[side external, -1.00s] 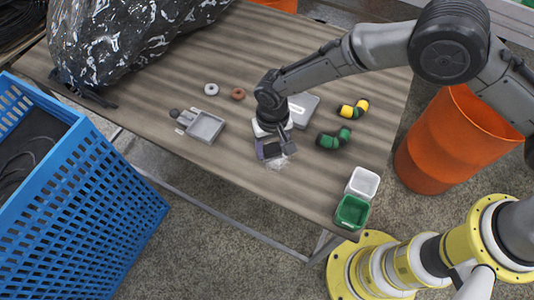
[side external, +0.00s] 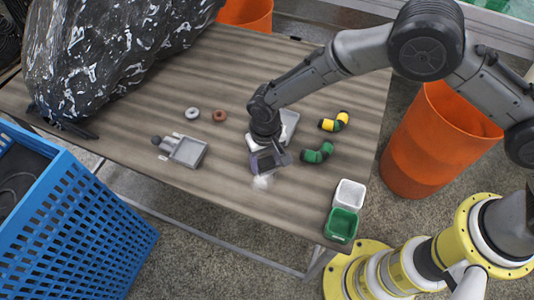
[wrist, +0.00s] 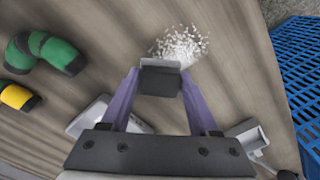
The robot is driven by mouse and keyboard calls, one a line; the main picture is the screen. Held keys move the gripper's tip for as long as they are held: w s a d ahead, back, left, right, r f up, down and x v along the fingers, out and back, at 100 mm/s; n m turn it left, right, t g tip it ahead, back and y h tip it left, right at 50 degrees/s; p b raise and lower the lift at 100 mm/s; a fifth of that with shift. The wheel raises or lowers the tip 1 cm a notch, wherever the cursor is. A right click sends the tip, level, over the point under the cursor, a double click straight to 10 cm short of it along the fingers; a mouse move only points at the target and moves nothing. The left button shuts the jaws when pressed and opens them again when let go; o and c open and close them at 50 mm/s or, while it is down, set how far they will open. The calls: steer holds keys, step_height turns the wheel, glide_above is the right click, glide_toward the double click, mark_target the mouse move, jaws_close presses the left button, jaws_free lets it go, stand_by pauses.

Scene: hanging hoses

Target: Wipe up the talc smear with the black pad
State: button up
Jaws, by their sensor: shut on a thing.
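The talc smear (side external: 262,182) is a patch of white flakes on the table near its front edge. In the wrist view the smear (wrist: 180,45) lies just beyond the fingertips. My gripper (side external: 267,162) points down over the table beside the smear. In the wrist view its purple fingers are shut on the black pad (wrist: 160,82), a small dark block with a pale grey edge. The pad's far edge is next to the near flakes or overlaps them; whether it touches the table I cannot tell. In the side view the pad is mostly hidden by the gripper.
A grey tray (side external: 188,152) lies left; a grey box (side external: 290,122) is behind my gripper. Green (side external: 317,153) and yellow-black (side external: 333,122) hose pieces lie right, with white (side external: 349,193) and green (side external: 342,224) bins at the right corner.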

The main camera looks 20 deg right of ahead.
mark_target(254, 195)
steer(key=shift+s+a, duration=2.75)
steer(key=shift+s, duration=0.05)
steer(key=shift+w+d, duration=3.6)
step_height(254, 195, up, 8)
steer(key=shift+w, duration=0.1)
steer(key=shift+s+d+f+n, duration=0.15)
steer(key=shift+s+f+n, duration=0.1)
steer(key=shift+n, duration=0.55)
steer(key=d+r+m, duration=0.1)
steer(key=d, duration=3)
steer(key=shift+s+d+r+m, duration=0.3)
steer(key=shift+s+d+r, duration=0.1)
